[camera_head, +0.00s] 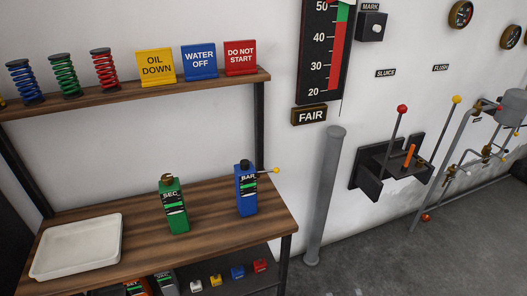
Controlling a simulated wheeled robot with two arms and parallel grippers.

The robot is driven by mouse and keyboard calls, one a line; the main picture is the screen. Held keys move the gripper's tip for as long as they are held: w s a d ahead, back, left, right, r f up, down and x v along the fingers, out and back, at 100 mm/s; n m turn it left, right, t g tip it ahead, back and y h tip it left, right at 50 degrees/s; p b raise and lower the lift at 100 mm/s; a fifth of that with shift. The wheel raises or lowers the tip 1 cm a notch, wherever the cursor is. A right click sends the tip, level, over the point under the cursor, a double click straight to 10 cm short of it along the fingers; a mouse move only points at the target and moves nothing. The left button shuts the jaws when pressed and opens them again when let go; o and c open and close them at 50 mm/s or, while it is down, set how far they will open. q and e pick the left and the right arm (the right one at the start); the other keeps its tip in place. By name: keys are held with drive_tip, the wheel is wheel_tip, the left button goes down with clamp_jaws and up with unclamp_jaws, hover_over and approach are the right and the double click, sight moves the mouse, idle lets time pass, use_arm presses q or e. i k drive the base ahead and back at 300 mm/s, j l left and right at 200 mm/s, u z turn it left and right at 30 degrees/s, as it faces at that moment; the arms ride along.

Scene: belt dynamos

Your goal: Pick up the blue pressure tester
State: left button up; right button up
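A blue device labelled BAR (246,190) stands upright on the wooden bench (130,215), near its right end. It has a dark top, a small display with green bars, and a yellow-tipped lever sticking out to its right. It looks like the blue pressure tester. A green device labelled SEC (173,204) stands upright to its left, apart from it. Neither of my grippers shows in the head view.
A white tray (45,272) lies on the bench's left. The upper shelf (130,92) holds coloured springs and signs. Small coloured items sit on the lower shelf (225,262). A grey vertical pipe (326,195) and wall levers (395,140) stand right of the bench.

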sight(245, 181)
drive_tip(key=i+l+u, duration=0.4)
drive_tip(key=l, duration=0.3)
drive_tip(key=i+l+u, duration=0.2)
drive_tip(key=l, duration=0.2)
